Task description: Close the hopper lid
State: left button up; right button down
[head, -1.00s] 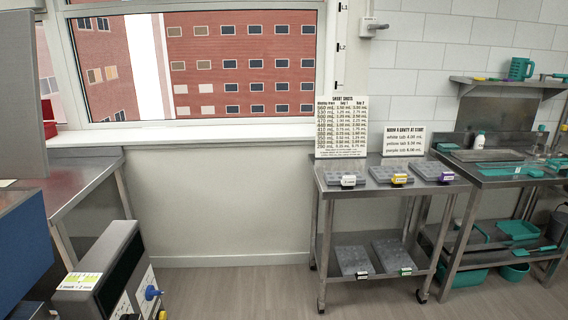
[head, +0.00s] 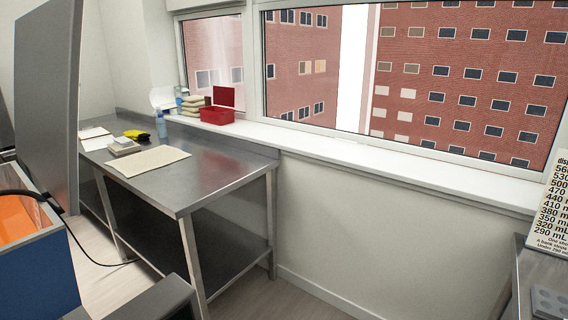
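A tall grey panel (head: 48,105) stands upright at the left; it looks like the hopper lid, raised. Below it is a blue-sided box (head: 45,275) with a pale rim and orange inside (head: 14,222), which looks like the hopper. Its opening is uncovered in the part that shows. Neither of my grippers is in view.
A steel table (head: 225,172) stands beyond the hopper, with a paper sheet (head: 148,160), a blue bottle (head: 161,124) and a yellow-black item. A red box (head: 217,115) sits on the windowsill. A dark cable hangs by the box. Floor shows below the window.

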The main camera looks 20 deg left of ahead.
aim_at(48, 38)
jog(key=i+u, duration=0.2)
jog(key=u, duration=0.25)
jog(key=i+l+u, duration=0.15)
jog(key=u, duration=0.3)
jog(key=i+l+u, duration=0.15)
jog(key=u, duration=0.3)
jog(key=i+l+u, duration=0.1)
jog(key=u, duration=0.3)
jog(key=i+l+u, duration=0.1)
jog(key=l+u, duration=0.35)
jog(key=j, duration=0.1)
